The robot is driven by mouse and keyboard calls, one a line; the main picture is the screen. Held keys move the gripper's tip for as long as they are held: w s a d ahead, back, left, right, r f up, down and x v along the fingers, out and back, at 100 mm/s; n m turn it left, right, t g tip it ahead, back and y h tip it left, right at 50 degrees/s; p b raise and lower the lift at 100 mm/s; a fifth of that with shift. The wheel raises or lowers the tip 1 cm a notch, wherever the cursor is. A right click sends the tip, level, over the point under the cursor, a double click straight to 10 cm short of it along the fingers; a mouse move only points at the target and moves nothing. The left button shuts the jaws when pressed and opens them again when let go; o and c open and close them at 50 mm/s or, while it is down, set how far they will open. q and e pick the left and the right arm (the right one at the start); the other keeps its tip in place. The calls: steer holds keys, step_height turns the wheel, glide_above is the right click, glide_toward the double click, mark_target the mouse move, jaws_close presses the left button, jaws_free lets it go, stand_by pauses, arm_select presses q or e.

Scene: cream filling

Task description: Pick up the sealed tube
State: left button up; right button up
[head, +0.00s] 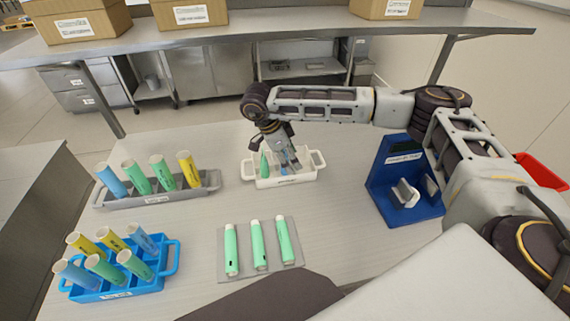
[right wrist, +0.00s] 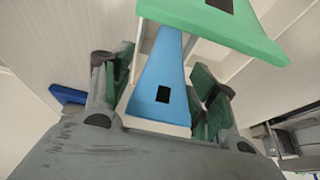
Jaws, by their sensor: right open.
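My right gripper (head: 284,158) reaches down into the white tray (head: 291,182) at the table's middle. A green tube (head: 265,163) stands in the tray, left of the fingers. In the right wrist view my open right gripper (right wrist: 160,85) has one finger on each side of a blue tube (right wrist: 163,70). The blue tube lies between the fingers; whether they touch it is unclear. A green tube (right wrist: 225,25) crosses the top of that view, close to the blue one. I cannot tell which tube is sealed. My left gripper is not in view.
A grey rack (head: 157,199) with several tubes stands left, a blue rack (head: 118,293) with several tubes front left. Three green tubes (head: 258,246) lie on a grey pad (head: 270,275). A blue machine (head: 383,180) stands right. A shelf with boxes (head: 190,14) runs behind.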

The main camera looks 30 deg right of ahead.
steer(key=c, duration=0.9)
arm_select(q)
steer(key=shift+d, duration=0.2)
arm_select(e)
steer(key=shift+c, duration=0.7)
steer(key=shift+r, duration=0.85)
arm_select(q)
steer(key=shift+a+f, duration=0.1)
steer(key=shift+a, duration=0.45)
arm_select(e)
step_height(320, 180, up, 8)
steer(key=shift+r, duration=0.2)
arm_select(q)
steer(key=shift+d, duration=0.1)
